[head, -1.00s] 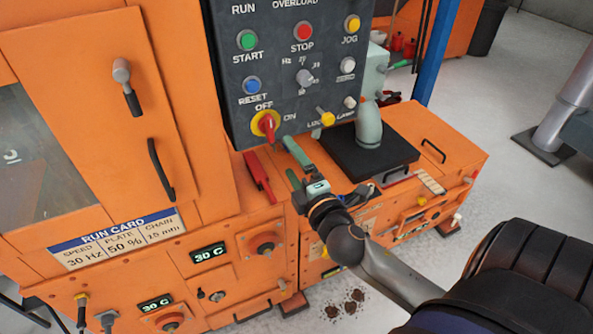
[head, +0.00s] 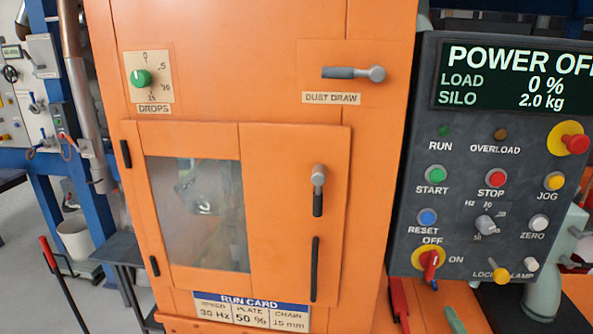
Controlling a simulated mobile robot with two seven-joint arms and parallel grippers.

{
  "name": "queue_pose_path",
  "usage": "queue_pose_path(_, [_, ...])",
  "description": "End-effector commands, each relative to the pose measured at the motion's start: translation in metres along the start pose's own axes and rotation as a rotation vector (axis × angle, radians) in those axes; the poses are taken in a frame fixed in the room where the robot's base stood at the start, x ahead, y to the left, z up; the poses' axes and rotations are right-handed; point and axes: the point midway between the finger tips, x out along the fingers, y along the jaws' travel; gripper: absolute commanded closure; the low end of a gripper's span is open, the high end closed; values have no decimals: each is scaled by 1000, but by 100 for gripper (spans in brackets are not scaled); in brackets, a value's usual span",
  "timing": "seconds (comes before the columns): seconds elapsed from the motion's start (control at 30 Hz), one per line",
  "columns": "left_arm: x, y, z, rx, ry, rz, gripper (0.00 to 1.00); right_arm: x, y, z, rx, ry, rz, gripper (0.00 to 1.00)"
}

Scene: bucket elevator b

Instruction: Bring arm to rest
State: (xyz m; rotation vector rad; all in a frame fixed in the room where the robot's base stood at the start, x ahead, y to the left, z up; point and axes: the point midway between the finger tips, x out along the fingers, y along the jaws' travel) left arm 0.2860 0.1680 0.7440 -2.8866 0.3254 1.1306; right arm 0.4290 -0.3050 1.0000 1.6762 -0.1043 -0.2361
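At the bottom edge, right of a red handle, a short green-grey piece that looks like a fingertip of my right gripper (head: 455,319) shows. The rest of that gripper and its arm are out of the picture, so its opening is hidden. It is below the control panel (head: 465,210) and apart from the red-and-yellow rotary switch (head: 430,262). My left gripper and arm are not in view.
The panel display (head: 510,78) reads POWER OFF, load 0 %, silo 2.0 kg. The orange cabinet (head: 375,160) fills the middle, with a windowed door (head: 272,210), a lever (head: 318,190) and the dust draw handle (head: 352,73) standing out. A red-handled tool (head: 48,254) stands at left.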

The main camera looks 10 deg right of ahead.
Motion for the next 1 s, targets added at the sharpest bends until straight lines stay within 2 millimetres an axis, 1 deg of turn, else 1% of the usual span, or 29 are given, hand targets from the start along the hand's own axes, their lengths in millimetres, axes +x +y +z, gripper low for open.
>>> queue_pose_path(0.03, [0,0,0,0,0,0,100,-4,-29,-3,82,8,-73,0])
queue_pose_path(0.07, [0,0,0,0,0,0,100,-8,-48,-6,147,13,-123,0])
queue_pose_path(0.1, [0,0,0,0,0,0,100,-15,-74,-10,243,16,-195,0])
queue_pose_path(0.13, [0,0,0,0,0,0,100,-21,-95,-14,322,15,-250,0])
queue_pose_path(0.17, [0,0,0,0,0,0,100,-29,-116,-18,403,10,-306,0])
queue_pose_path(0.2, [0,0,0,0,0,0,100,-40,-142,-25,513,-1,-379,0])
queue_pose_path(0.27, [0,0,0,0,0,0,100,-59,-178,-34,675,-28,-482,0])
queue_pose_path(0.3, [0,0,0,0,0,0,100,-73,-199,-41,778,-52,-543,0])
queue_pose_path(0.4, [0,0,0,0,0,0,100,-105,-240,-57,1005,-120,-667,0])
queue_pose_path(0.5, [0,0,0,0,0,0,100,-129,-266,-68,1166,-182,-746,0])
queue_pose_path(0.6, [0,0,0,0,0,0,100,-141,-278,-74,1252,-219,-784,0])
queue_pose_path(0.8, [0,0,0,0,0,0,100,-144,-280,-76,1275,-228,-793,0])
queue_pose_path(0.83, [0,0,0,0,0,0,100,-144,-280,-76,1274,-228,-792,1])
queue_pose_path(0.87, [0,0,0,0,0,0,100,-144,-280,-76,1274,-227,-792,5])
queue_pose_path(1.0, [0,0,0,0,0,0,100,-144,-280,-76,1272,-227,-792,20])
